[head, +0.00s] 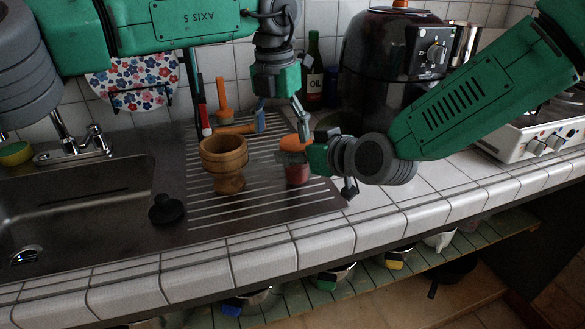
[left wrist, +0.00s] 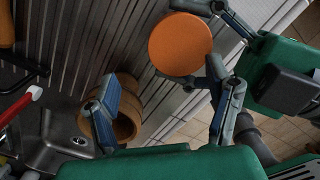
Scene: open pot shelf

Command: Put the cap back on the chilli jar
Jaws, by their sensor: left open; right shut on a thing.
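The chilli jar (head: 297,173) is a small jar with red contents at the right side of the drainer. Its orange cap (head: 294,143) is directly above it, and shows as a round orange disc in the left wrist view (left wrist: 180,44). I cannot tell whether the cap is fully seated. My right gripper (head: 293,157) comes in from the right and is shut on the jar, just below the cap; its fingers hide the jar's upper part. My left gripper (head: 281,124) points down above the cap, open, its fingers wide apart and nothing between them.
A wooden mortar (head: 226,163) stands left of the jar, with a black stopper-like knob (head: 166,209) by the sink (head: 75,205). An oil bottle (head: 313,75) and a dark air fryer (head: 385,65) stand at the back. The worktop's front edge is near.

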